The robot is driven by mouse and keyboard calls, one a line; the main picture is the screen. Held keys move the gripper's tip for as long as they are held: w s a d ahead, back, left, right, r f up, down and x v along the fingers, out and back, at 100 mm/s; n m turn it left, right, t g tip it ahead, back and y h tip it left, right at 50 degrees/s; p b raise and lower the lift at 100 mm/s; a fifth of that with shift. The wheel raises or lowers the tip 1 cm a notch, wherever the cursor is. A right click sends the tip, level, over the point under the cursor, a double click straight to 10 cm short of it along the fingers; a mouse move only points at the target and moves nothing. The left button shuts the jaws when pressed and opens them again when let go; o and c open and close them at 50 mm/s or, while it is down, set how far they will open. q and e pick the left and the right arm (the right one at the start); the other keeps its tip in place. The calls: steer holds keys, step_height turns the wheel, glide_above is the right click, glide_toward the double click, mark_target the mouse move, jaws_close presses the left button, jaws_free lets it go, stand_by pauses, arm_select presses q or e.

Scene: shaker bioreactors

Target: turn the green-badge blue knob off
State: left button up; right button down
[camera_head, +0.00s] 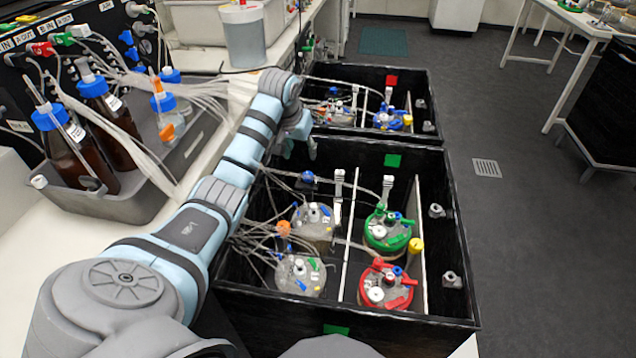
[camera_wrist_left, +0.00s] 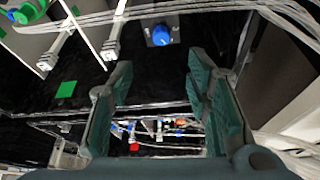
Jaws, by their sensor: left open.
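The green badge (camera_head: 393,160) is on the far wall of the near black box. It also shows in the wrist view (camera_wrist_left: 65,89). The blue knob (camera_head: 307,177) is inside that box, near its far wall and left of the badge. In the wrist view the blue knob (camera_wrist_left: 161,35) sits on a grey plate, ahead of the fingertips and apart from them. My left gripper (camera_head: 308,148) is over the box's far wall, just beyond the knob. In the wrist view my left gripper (camera_wrist_left: 160,65) is open and empty. My right gripper is not in view.
The near box (camera_head: 462,255) holds several vessels with green, red and clear lids, plus tubing. A far box (camera_head: 433,105) has a red badge (camera_head: 391,80). A grey tray (camera_head: 110,208) of bottles stands left. Grey knobs (camera_head: 451,280) line the right wall.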

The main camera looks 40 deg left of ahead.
arm_select(q)
steer(key=b, duration=0.2)
glide_toward(307, 174)
steer(key=f, duration=0.2)
steer(key=b+x, duration=0.1)
steer(key=x, duration=0.2)
steer(key=b+x, duration=0.1)
steer(key=x, duration=0.2)
steer(key=shift+w+b, duration=0.4)
steer(key=shift+w, duration=0.05)
steer(key=shift+w+a+f, duration=0.15)
steer(key=shift+f, duration=0.2)
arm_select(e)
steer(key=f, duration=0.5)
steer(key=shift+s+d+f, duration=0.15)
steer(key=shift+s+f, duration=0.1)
arm_select(q)
steer(key=shift+r, duration=0.15)
steer(key=shift+c, duration=0.4)
jaws_close()
